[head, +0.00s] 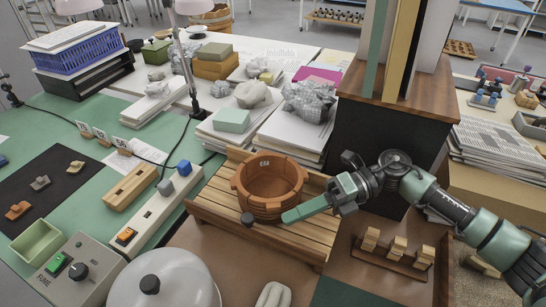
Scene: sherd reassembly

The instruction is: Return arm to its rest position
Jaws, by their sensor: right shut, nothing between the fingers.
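My right arm reaches in from the right edge. Its green gripper (288,216) is shut and empty, with its tips at the lower right side of the reddish-brown pot (268,190); I cannot tell whether they touch it. The pot stands open at the top on a slatted wooden stand (228,222), with a small label inside its far wall. A dark knob (247,218) sits at the pot's front left. Loose sherds lie on the black mat (50,205) at the left: an orange one (17,210), a grey one (40,183) and a tan one (75,167). My left gripper is out of view.
A dark cabinet (370,150) with tall boards rises just behind my right forearm. Paper stacks (300,145) stand behind the pot. A rack with wooden blocks (397,250) lies below the arm. A white dome (165,285) and a switch box (75,270) are at the front left.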

